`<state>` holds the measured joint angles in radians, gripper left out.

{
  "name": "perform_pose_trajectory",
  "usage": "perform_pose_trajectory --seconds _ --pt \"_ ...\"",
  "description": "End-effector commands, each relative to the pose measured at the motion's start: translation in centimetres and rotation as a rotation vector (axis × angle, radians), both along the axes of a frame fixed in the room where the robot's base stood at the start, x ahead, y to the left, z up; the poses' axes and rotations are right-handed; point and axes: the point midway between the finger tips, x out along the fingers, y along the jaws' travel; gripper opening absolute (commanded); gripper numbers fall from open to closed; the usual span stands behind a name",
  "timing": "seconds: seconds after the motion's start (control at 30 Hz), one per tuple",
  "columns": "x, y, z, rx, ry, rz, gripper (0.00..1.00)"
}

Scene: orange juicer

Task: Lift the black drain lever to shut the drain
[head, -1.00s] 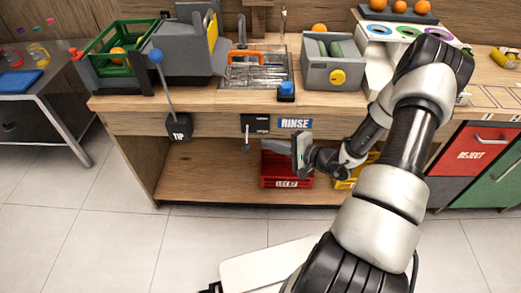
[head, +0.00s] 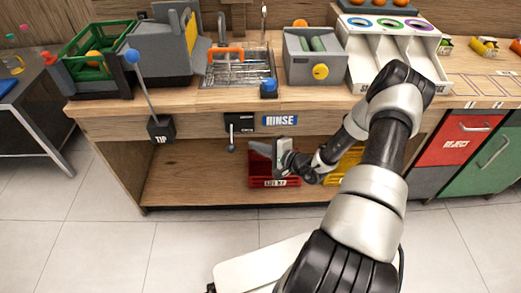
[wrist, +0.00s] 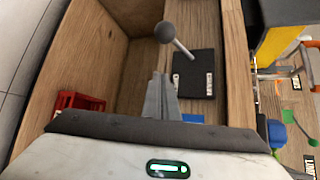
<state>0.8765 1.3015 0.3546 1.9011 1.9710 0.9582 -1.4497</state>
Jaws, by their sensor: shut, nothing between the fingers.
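The drain lever (head: 231,140) is a short rod with a dark grey ball, hanging down from a black plate (head: 240,122) on the counter's front, left of the blue RINSE sign (head: 280,120). In the wrist view, the grey ball (wrist: 166,32) and the black plate (wrist: 195,76) show clearly, with the rod between them. My gripper (head: 256,151) is shut and empty, just right of the ball at about its height in the head view. Its fingertips (wrist: 160,78) show below the ball in the wrist view, apart from it.
A red crate (head: 274,183) stands on the lower shelf below my gripper, with a yellow crate (head: 340,166) to its right. The sink (head: 238,72) is above on the counter. The TIP lever (head: 144,88) with a blue ball stands to the left. The left shelf space is clear.

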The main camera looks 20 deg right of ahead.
Motion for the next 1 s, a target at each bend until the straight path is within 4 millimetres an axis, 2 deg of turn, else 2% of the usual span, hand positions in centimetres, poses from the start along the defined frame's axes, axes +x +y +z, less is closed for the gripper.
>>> perform_pose_trajectory --seconds 0.23,0.5,1.0 --pt "4.5 2.5 -1.8 0.001 -0.001 0.002 0.0" --pt "2.2 4.7 -0.3 0.003 0.001 -0.001 0.0" --pt "1.9 5.1 0.0 0.0 0.002 0.0 0.0"
